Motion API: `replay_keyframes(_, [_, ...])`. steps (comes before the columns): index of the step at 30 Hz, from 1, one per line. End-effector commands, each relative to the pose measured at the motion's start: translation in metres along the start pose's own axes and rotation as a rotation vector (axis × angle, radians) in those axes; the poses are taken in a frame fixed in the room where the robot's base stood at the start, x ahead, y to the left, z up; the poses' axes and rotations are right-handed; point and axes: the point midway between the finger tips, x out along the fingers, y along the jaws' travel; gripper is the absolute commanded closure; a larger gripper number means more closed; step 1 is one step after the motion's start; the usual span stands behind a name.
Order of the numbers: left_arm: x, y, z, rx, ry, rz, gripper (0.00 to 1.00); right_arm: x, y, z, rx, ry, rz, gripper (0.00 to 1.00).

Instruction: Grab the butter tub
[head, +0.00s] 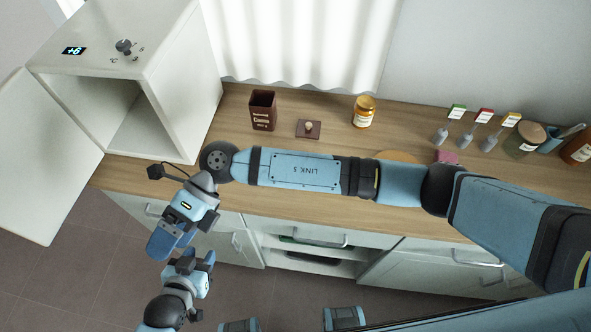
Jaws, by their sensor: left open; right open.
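I cannot make out a butter tub in the head view. The white fridge box (190,90) at the left stands with its door (45,150) swung open; the part of its inside that shows looks empty. My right gripper (172,243) hangs in front of the counter at the lower left, open and with nothing seen in it. My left gripper (190,262) is just below it in the picture, open and with nothing seen in it. The two grippers overlap or nearly touch in the picture. Neither is at the fridge opening.
The counter (235,200) holds an open brown canister (263,112), a small knobbed lid (308,129), an amber jar (364,112), and several tagged holders, jars and a blue cup (549,139) at the right. My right arm crosses above the counter. A drawer (310,241) below stands partly open.

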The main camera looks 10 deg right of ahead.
Motion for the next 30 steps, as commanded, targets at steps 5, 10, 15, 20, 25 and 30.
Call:
replay_keyframes(5, [0.002, 0.002, 0.004, -0.001, 0.0, 0.005, 0.57, -0.082, -0.108, -0.058, 0.003, 0.6, -0.543, 0.04])
replay_keyframes(10, [0.004, 0.002, 0.004, -0.001, 0.001, 0.005, 0.57, -0.2, -0.148, -0.078, 0.144, 0.978, -0.935, 0.04])
replay_keyframes(15, [0.004, 0.002, 0.003, -0.001, 0.004, 0.004, 0.57, -0.266, -0.149, -0.082, 0.258, 1.144, -1.122, 0.04])
replay_keyframes(20, [0.002, 0.001, 0.0, -0.001, 0.005, 0.003, 0.57, -0.278, -0.158, -0.098, 0.285, 1.175, -1.15, 0.04])
replay_keyframes(25, [0.0, 0.001, -0.003, 0.0, 0.005, 0.002, 0.57, -0.279, -0.176, -0.127, 0.283, 1.172, -1.146, 0.04])
replay_keyframes(30, [0.0, 0.001, -0.004, 0.0, 0.005, 0.002, 0.57, -0.281, -0.191, -0.147, 0.281, 1.171, -1.147, 0.04])
